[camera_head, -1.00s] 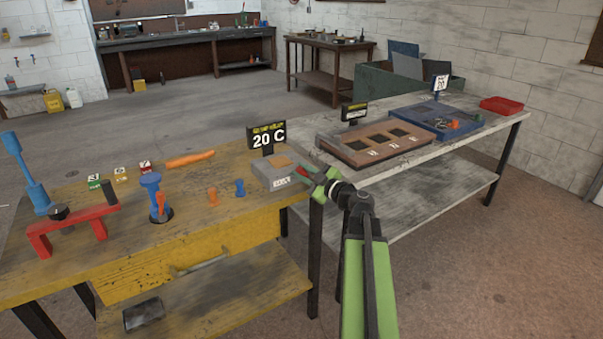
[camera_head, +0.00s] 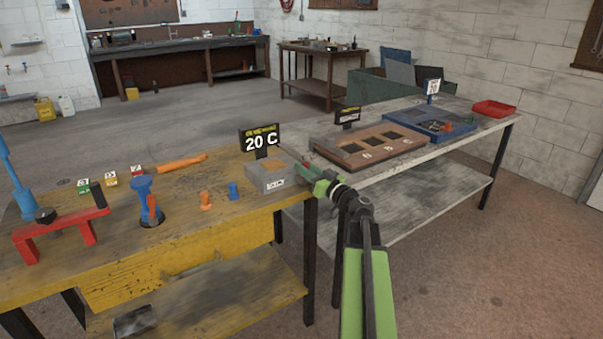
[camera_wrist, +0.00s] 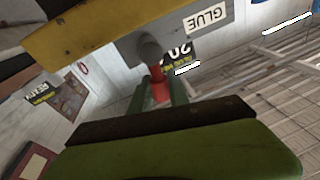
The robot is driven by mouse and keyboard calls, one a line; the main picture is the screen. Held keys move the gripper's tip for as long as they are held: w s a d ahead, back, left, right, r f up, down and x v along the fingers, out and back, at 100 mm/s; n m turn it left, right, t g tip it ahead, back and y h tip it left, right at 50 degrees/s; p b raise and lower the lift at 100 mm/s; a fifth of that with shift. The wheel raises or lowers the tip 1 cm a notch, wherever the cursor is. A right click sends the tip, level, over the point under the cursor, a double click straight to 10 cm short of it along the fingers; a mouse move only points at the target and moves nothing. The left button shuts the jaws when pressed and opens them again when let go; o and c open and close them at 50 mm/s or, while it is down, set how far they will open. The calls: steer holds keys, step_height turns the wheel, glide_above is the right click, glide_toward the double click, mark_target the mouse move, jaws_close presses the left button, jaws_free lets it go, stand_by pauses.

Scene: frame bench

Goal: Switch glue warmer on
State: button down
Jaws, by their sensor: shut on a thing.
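The glue warmer (camera_head: 268,180) is a grey box with a white label at the right end of the yellow bench. Its black display (camera_head: 260,141) reads 20 C. In the wrist view, its GLUE label (camera_wrist: 205,17) shows upside down. A red knob (camera_wrist: 158,86) on a grey round mount (camera_wrist: 150,47) sticks out of its side. My gripper (camera_head: 308,172) is at the right side of the warmer. In the wrist view, the green fingers (camera_wrist: 158,98) are shut on the red knob. The head view hides the knob behind the gripper.
The yellow bench (camera_head: 180,240) holds a red stand (camera_head: 60,226), blue and orange parts, and small numbered signs. A second bench (camera_head: 420,160) to the right bears a brown tray (camera_head: 350,160), a blue tray (camera_head: 398,119) and a red bin (camera_head: 494,109).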

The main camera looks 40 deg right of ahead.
steer(key=shift+d+f+m+t+h+b, duration=0.1)
steer(key=shift+d+m+h+b, duration=0.15)
steer(key=shift+m, duration=0.65)
steer(key=shift+d+f+m+t+h+b, duration=0.1)
steer(key=shift+d+f+m+h+b, duration=0.15)
steer(key=shift+m, duration=0.65)
steer(key=shift+d+m+t+h+b, duration=0.1)
steer(key=shift+d+m+b, duration=0.2)
steer(key=shift+m, duration=0.6)
steer(key=shift+d, duration=0.15)
steer(key=c, duration=1.3)
jaws_free()
steer(key=shift+o, duration=0.2)
steer(key=shift+s+f, duration=0.1)
steer(key=shift+s, duration=0.05)
